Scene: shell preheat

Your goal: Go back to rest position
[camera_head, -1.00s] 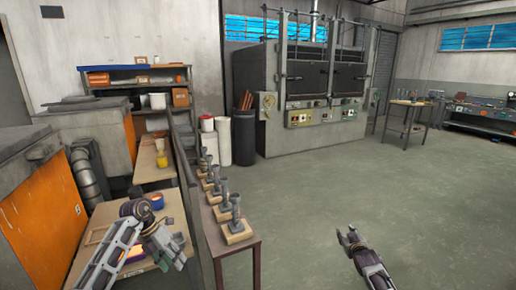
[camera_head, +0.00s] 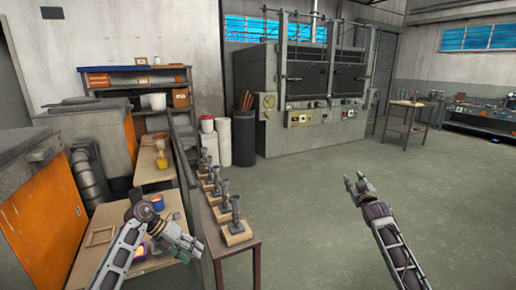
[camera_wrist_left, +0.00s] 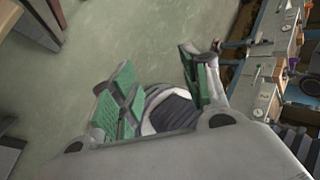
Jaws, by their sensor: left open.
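My left gripper (camera_head: 188,248) is over the right edge of the wooden workbench at lower left in the head view. In the left wrist view its green-padded fingers (camera_wrist_left: 160,85) are spread apart with nothing between them. My right gripper (camera_head: 356,180) is raised over open floor at right of centre. Its fingertips look spread and I see nothing between them.
A narrow table (camera_head: 246,247) with several metal stands on wooden bases (camera_head: 236,231) is just right of my left gripper. The workbench (camera_head: 168,276) holds a wooden frame (camera_head: 100,236). Large furnaces (camera_head: 300,90) stand at the back. The floor (camera_head: 310,215) between is clear.

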